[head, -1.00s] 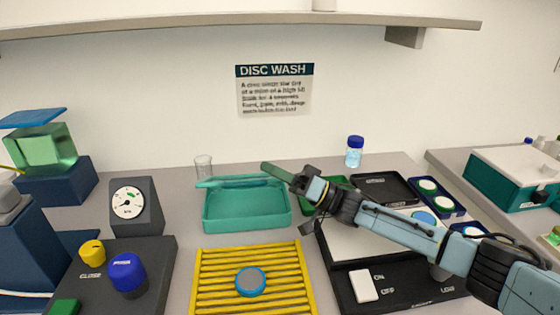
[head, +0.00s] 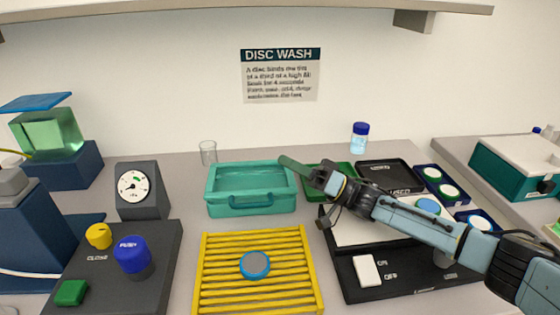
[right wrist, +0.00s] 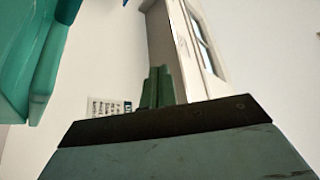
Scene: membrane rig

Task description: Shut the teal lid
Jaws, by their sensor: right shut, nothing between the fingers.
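The teal box (head: 250,209) stands on the bench behind the yellow rack. Its teal lid (head: 250,177) lies down flat over it, with the handle at the front edge; I see no clear gap beneath the lid. My right gripper (head: 289,164) is shut and empty, just off the box's back right corner. In the right wrist view its green fingers (right wrist: 158,88) are together, and teal parts (right wrist: 35,60) show at the left, apart from them. My left gripper is not in view.
A yellow rack (head: 212,270) with a blue-rimmed disc (head: 255,265) lies in front of the box. A glass beaker (head: 208,152) stands behind its left corner. A green tray (head: 335,169), a black tray (head: 390,176) and a bottle (head: 359,137) are to the right.

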